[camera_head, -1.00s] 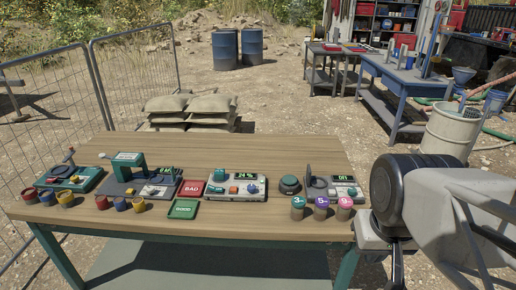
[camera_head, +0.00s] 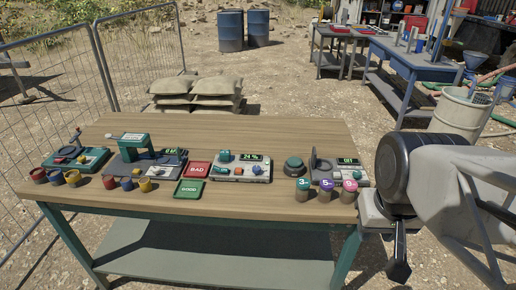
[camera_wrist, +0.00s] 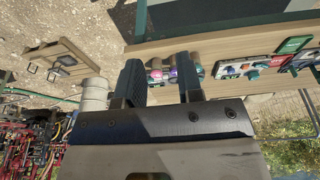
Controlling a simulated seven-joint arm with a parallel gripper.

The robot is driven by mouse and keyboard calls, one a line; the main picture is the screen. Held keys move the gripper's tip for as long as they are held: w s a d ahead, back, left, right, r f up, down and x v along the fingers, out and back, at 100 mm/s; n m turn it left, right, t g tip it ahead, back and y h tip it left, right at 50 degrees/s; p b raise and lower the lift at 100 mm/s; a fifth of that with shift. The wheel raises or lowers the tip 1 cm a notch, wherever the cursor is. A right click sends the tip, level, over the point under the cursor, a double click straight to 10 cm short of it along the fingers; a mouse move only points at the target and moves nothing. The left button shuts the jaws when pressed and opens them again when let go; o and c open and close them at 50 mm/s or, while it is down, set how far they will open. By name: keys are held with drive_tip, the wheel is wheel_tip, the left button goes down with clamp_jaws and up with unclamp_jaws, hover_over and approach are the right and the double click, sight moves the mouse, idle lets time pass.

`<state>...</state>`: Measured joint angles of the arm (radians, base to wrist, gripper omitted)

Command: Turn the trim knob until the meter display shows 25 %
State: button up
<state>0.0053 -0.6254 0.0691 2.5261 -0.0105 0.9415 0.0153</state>
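The meter (camera_head: 241,174) is a light grey box in the middle of the wooden table. Its dark display (camera_head: 250,158) shows small green digits that look like 24 %. On it are a teal knob (camera_head: 225,156), a second teal part (camera_head: 221,170), a blue button (camera_head: 238,171) and an orange button (camera_head: 256,170). I cannot tell which teal part is the trim knob. The meter also shows in the wrist view (camera_wrist: 240,69). My gripper (camera_wrist: 158,78) is open and empty, its two dark fingers apart.
A teal dome button (camera_head: 293,166) and a grey device (camera_head: 347,171) are right of the meter. BAD (camera_head: 198,169) and GOOD (camera_head: 189,189) pads lie to its left.

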drive_tip(key=shift+o, duration=1.1)
drive_tip(key=shift+w+a+r, duration=0.1)
drive_tip(key=shift+w, duration=0.25)
drive_tip(key=shift+o, duration=1)
drive_tip(key=w+a+r+n, duration=0.1)
drive_tip(key=w+a, duration=0.2)
drive_tip(key=w, duration=0.7)
drive_tip(key=shift+w+n+g, duration=0.3)
drive_tip(key=n+g, duration=0.2)
drive_tip(key=n, duration=0.3)
hover_over(257, 168)
wheel_tip(257, 168, down, 15)
drive_tip(key=shift+d+f, duration=0.1)
drive_tip(key=shift+w+a+f, duration=0.1)
drive_tip(key=shift+a+f, duration=0.1)
drive_tip(key=shift+f, duration=0.1)
drive_tip(key=shift+f, duration=3.8)
